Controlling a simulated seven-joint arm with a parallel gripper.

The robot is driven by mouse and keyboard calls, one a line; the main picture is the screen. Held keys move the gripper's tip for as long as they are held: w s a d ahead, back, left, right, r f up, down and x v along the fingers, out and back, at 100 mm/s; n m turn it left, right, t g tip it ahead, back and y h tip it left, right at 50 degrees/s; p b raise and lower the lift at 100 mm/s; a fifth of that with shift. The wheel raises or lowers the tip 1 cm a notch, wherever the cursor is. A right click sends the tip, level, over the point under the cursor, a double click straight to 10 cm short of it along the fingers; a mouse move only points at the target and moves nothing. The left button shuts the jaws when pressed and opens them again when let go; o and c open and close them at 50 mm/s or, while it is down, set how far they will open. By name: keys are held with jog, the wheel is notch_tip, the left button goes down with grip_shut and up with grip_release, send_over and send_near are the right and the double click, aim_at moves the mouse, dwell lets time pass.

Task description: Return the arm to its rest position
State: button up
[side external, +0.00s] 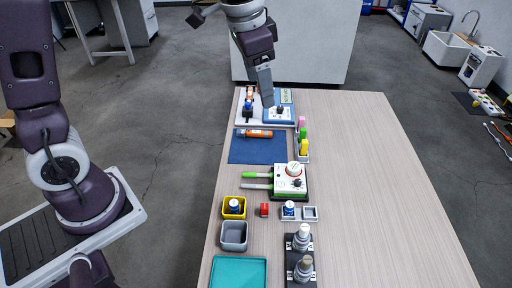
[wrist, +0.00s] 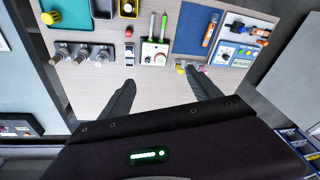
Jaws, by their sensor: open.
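My gripper (side external: 264,88) hangs above the far end of the wooden table (side external: 345,160) in the side external view. In the wrist view my gripper (wrist: 163,93) has its two dark fingers spread wide apart, with nothing between them. The fingers are open over the bare table and its edge, apart from the objects laid out there. In the side external view the fingers overlap the white tray in the picture; their exact height above it is hard to tell.
A white tray (side external: 243,121) with a blue device, a blue mat (side external: 245,153) with an orange cylinder, a green-handled tool beside a white dial box (side external: 289,180), a yellow bin (side external: 234,207), a grey bin (side external: 234,235) and a teal tray (side external: 238,272) line the table's left side. The right side is clear.

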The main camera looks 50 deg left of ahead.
jog(key=s+a+r+n+t, duration=0.1)
jog(key=s+n, duration=0.1)
jog(key=s, duration=0.9)
jog(key=s+r+n+t, duration=0.2)
jog(key=s, duration=0.9)
jog(key=shift+a+r+n, duration=0.2)
jog(key=shift+a+n, duration=0.15)
jog(key=shift+n, duration=0.05)
jog(key=shift+s, duration=0.1)
jog(key=c, duration=0.3)
